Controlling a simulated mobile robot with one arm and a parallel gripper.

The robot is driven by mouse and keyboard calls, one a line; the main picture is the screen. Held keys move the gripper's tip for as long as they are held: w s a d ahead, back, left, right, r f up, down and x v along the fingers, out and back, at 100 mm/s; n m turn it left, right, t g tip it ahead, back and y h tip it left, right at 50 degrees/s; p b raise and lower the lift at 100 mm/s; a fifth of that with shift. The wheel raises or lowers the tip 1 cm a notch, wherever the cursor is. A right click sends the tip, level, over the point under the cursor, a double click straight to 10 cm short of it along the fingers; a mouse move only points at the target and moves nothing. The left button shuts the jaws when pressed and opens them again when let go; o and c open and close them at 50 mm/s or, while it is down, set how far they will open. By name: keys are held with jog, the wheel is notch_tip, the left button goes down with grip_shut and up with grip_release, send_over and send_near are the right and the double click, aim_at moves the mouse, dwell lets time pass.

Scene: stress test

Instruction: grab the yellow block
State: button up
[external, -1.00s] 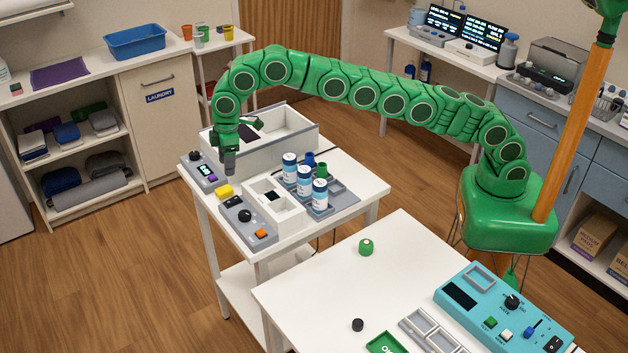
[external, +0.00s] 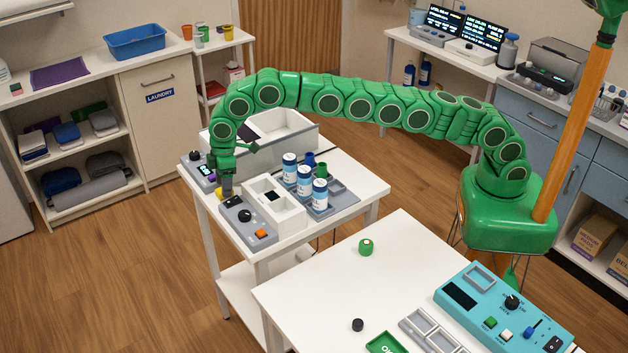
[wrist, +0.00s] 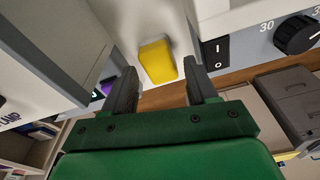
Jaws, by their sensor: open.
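The yellow block (wrist: 158,62) lies on the white table top. In the wrist view it sits just beyond the fingertips, between the lines of the two fingers. My gripper (wrist: 162,82) is open and empty, with its two dark fingers apart. In the external view my gripper (external: 227,192) is low over the left part of the small white table (external: 345,212). It hides most of the block there; a small yellow edge (external: 218,197) shows beside it.
A grey control box (external: 250,222) with a knob and orange button stands close by the gripper. Another control box (external: 199,172) is behind it. A white open box (external: 272,206) and several white bottles (external: 304,180) stand to the right.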

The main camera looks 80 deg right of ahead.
jog(key=shift+w+f, duration=0.15)
jog(key=shift+f, duration=1.25)
jog(key=c, duration=0.8)
jog(key=shift+r, duration=0.15)
jog(key=shift+a+r, duration=0.1)
jog(key=shift+r, duration=1.45)
jog(key=shift+s, duration=0.2)
jog(key=s+d+r, duration=0.1)
jog(key=s+r, duration=0.4)
jog(key=r, duration=0.1)
jog(key=shift+d, duration=0.2)
jog(key=shift+s+d+r, duration=0.35)
jog(key=shift+s+r, duration=0.25)
jog(key=shift+s, duration=0.75)
jog(key=shift+s+d+r, duration=0.3)
jog(key=shift+s+r, duration=0.3)
jog(key=shift+s, duration=0.8)
jog(key=shift+s+d+r, duration=0.35)
jog(key=shift+s+r, duration=0.25)
jog(key=shift+s, duration=0.75)
